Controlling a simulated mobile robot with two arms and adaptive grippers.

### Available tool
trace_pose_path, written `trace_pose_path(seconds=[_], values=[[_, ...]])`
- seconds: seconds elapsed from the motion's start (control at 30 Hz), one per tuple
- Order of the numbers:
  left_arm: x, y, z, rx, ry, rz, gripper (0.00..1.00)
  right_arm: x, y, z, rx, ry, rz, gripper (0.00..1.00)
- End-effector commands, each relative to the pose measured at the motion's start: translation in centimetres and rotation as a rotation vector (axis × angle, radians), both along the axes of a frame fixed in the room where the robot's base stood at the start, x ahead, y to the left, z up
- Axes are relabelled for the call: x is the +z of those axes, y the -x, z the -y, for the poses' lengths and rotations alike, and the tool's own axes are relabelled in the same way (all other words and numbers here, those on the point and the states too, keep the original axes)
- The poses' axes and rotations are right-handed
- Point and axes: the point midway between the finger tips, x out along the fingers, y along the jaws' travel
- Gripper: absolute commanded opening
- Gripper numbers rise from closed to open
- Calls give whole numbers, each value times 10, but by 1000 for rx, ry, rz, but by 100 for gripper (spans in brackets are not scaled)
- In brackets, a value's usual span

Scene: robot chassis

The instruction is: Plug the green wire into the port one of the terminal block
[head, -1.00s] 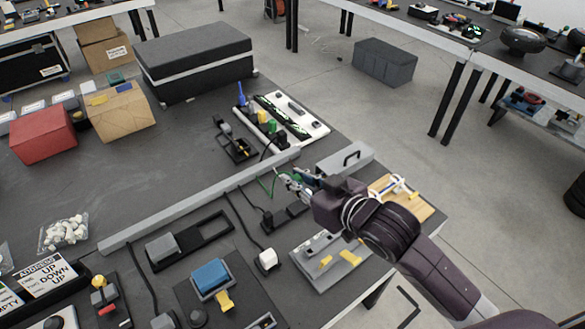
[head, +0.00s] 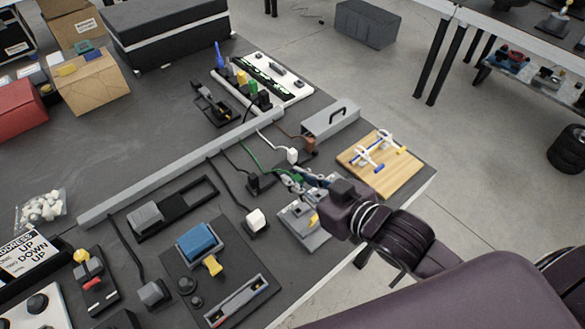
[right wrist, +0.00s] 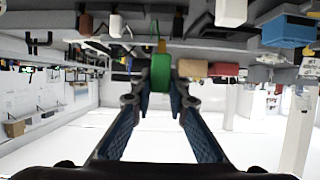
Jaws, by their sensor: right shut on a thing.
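My right gripper (head: 300,180) is shut on the green plug (right wrist: 161,72) of the green wire, which sits between both fingertips in the right wrist view. In the head view the green wire (head: 254,160) runs from the plug back toward the long grey bar. A white block (head: 295,88) with a black and green strip stands beyond the bar, with blue, yellow, green and black plugs along its left side. It may be the terminal block; port numbers cannot be read. The held plug is apart from it, on the near side of the bar. My left gripper is not in view.
The grey bar (head: 150,180) crosses the table. A white plug (head: 292,155), a brown plug (head: 308,143) and another white plug (head: 256,220) lie near the gripper. A grey box with a handle (head: 330,118) and a wooden board (head: 365,175) stand to the right.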

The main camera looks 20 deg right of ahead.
Motion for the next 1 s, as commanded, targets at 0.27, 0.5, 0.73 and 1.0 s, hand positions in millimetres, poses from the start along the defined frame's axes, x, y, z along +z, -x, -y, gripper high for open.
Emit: trace_pose_path(seconds=[0.27, 0.5, 0.73, 1.0], values=[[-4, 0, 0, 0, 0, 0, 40, -5, 8, 1, 0, 0, 2, 0], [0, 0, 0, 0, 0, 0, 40, -3, 8, 1, 0, 0, 0, 0], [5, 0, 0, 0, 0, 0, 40, -4, 8, 1, 1, 0, 0, 0], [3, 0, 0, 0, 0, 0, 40, -7, 8, 1, 1, 0, 0, 0]])
